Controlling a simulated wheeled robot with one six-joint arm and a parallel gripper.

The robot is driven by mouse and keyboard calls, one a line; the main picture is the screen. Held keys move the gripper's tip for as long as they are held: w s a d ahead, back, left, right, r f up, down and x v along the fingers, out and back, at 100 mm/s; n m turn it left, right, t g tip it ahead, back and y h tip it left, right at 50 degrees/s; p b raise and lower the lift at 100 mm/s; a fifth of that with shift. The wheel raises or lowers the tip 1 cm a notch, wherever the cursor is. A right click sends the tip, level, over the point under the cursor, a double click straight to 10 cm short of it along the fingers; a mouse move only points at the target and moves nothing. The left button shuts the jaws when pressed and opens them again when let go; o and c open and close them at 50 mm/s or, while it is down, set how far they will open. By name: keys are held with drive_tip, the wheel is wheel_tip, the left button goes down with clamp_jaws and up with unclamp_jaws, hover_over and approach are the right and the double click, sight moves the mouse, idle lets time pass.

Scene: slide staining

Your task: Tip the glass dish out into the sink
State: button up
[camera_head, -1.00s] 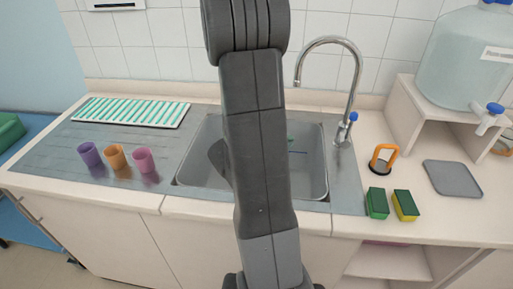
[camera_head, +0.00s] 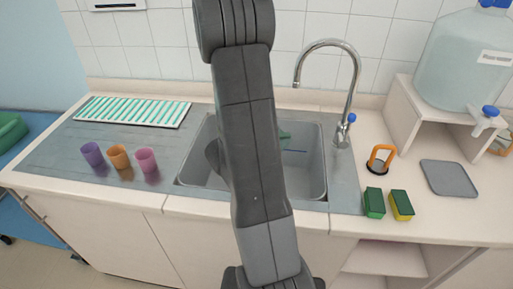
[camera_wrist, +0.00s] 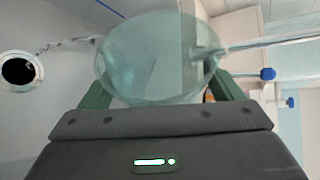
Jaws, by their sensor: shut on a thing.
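A clear, pale-green round glass dish (camera_wrist: 150,55) fills the middle of the wrist view. My gripper (camera_wrist: 165,95) is shut on it, with a green finger at each side. The dish is above the basin; I cannot tell its exact tilt or whether it holds liquid. The steel sink (camera_head: 311,178) is in the middle of the head view, where my arm hides much of it and the dish. Its dark round drain (camera_wrist: 19,70) shows at the left of the wrist view, apart from the dish.
A tall curved tap (camera_head: 355,85) stands behind the sink. Purple (camera_head: 92,154), orange (camera_head: 119,157) and pink (camera_head: 146,161) cups stand on the drainboard at left. An orange-handled item (camera_head: 381,160), two sponges (camera_head: 375,203) and a grey tray (camera_head: 449,179) lie right of the sink.

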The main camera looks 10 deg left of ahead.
drive_tip(key=shift+w+a+r+n+h+p, duration=0.15)
drive_tip(key=shift+r+n+h+p, duration=0.15)
drive_tip(key=shift+p, duration=0.55)
drive_tip(key=shift+w+a+r+n+p, duration=0.25)
drive_tip(key=shift+a+p, duration=0.2)
drive_tip(key=shift+p, duration=0.4)
drive_tip(key=shift+w+a+r+n+h+p, duration=0.1)
drive_tip(key=shift+a+r+n+h+p, duration=0.3)
drive_tip(key=shift+p, duration=0.6)
drive_tip(key=shift+a+f+n+h, duration=0.15)
drive_tip(key=shift+f+n+h, duration=0.05)
drive_tip(key=shift+n+h, duration=0.1)
drive_tip(key=shift+p, duration=0.3)
drive_tip(key=shift+w+a+r+n+p, duration=0.15)
drive_tip(key=shift+a+r+n+p, duration=0.1)
drive_tip(key=shift+p, duration=0.45)
